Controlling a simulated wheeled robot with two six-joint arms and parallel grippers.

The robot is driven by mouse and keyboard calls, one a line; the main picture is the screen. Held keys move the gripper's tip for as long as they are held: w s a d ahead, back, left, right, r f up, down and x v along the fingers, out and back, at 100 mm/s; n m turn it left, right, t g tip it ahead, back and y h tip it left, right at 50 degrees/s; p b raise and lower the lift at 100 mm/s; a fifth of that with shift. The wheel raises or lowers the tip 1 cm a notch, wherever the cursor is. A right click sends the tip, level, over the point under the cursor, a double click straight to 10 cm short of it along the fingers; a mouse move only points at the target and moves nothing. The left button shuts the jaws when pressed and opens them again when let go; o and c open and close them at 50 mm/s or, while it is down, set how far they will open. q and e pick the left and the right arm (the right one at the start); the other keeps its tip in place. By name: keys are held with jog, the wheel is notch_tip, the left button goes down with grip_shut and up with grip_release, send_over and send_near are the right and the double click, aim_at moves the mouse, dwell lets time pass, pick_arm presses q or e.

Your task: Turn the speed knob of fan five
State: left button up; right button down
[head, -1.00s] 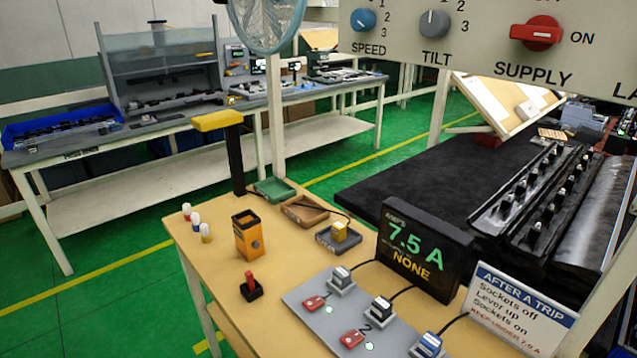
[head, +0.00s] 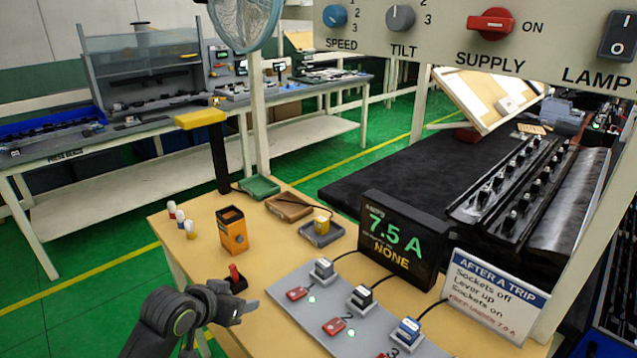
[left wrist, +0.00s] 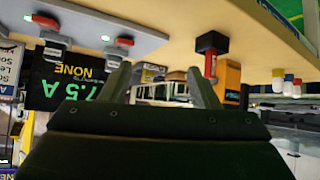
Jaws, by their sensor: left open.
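The blue SPEED knob (head: 335,16) is at the upper middle of the head view, on a pale overhead panel (head: 440,55), with the marks 1, 2 and 3 beside it. I cannot tell which mark it points to. A fan (head: 243,22) with a wire cage hangs left of the panel; I see no number on it. My left gripper (head: 247,303) is low over the bench's front edge, well below the knob and apart from it. In the left wrist view its jaws (left wrist: 160,82) are open with nothing between them. My right gripper is not in view.
The panel also carries a grey TILT knob (head: 400,17), red SUPPLY switch (head: 491,22) and black LAMP rocker (head: 618,36). On the bench (head: 265,250) stand an orange box (head: 232,232), a red lever (head: 235,275), sockets, a 7.5 A display (head: 396,240) and a sign (head: 492,290).

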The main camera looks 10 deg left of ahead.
aim_at(329, 18)
pick_arm(q)
jog(key=w+d+r+m+t+h, duration=0.15)
jog(key=w+r, duration=0.25)
jog(key=r, duration=0.8)
jog(key=w+d+r+m+t+h, duration=0.15)
jog(key=w+r, duration=0.35)
jog(key=r, duration=0.8)
jog(key=s+d+r+m+t+h, duration=0.1)
jog(key=s+r+h, duration=0.2)
jog(key=r, duration=1.1)
jog(key=s+d+r+m+t+h, duration=0.1)
jog(key=s+d+r+h, duration=0.15)
jog(key=r, duration=1.15)
jog(key=shift+y, duration=0.25)
jog(key=p+x, duration=0.2)
jog(key=x, duration=0.2)
jog(key=p+x, duration=0.2)
jog(key=x, duration=0.3)
jog(key=p+x, duration=0.3)
jog(key=x, duration=0.2)
jog(key=shift+w+a, duration=0.2)
jog(key=shift+w, duration=0.1)
jog(key=shift+w+d+f, duration=0.15)
jog(key=shift+w+d, duration=0.15)
jog(key=shift+w, duration=0.2)
jog(key=c, duration=1)
jog(key=shift+o, duration=0.2)
